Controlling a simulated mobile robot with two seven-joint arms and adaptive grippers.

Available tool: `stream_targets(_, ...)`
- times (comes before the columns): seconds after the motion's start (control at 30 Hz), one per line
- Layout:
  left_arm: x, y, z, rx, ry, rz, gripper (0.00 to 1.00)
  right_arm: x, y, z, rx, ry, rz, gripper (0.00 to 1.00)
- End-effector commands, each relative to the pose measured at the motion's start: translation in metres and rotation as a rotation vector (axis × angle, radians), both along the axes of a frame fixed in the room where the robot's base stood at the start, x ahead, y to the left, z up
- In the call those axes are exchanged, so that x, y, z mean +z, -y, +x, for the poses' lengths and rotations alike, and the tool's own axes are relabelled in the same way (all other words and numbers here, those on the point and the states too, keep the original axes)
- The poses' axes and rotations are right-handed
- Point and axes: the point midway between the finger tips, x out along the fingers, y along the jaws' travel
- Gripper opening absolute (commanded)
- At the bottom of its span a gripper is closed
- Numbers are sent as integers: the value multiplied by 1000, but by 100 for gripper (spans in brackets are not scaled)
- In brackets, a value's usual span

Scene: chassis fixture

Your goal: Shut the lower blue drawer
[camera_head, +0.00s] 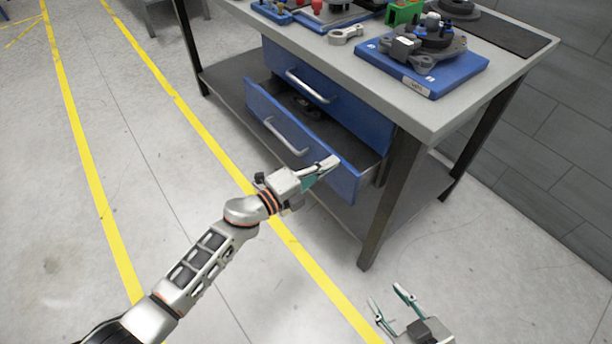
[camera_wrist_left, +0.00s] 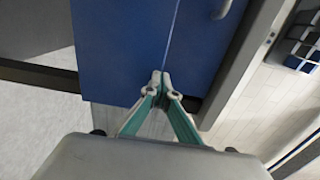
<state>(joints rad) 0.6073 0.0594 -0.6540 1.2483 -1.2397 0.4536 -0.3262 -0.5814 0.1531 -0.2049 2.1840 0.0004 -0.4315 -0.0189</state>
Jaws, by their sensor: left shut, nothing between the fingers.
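The lower blue drawer (camera_head: 265,112) stands pulled out of the bench, its interior showing. Its front has a silver bar handle (camera_head: 285,138). The upper blue drawer (camera_head: 325,95) above it looks closed. My left gripper (camera_head: 331,162) is shut and empty, in front of the lower drawer's front, right of the handle. In the left wrist view, its closed fingertips (camera_wrist_left: 160,77) lie over a blue panel (camera_wrist_left: 120,50); I cannot tell whether they touch it. My right gripper (camera_head: 384,296) is open and empty at the bottom right, apart from the drawer.
The bench top (camera_head: 440,115) carries a blue fixture plate (camera_head: 455,80) with grey parts, a loose grey link (camera_head: 346,35) and a green part (camera_head: 404,12). A dark bench leg (camera_head: 392,205) stands right of the drawer. The floor in front is clear, with yellow lines.

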Motion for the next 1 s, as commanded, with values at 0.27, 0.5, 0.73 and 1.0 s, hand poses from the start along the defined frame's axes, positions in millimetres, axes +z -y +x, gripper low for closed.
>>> stream_targets(0.27,-3,31,21,0,-4,0,0,-1,-3,3,13,4,-1,40)
stream_targets(0.5,-1,39,26,0,-1,0,0,6,-4,10,12,24,3,40)
stream_targets(0.73,0,39,27,1,0,0,0,4,-3,8,12,19,3,40)
stream_targets(1.0,0,35,27,1,1,1,0,3,-3,6,11,16,4,40)
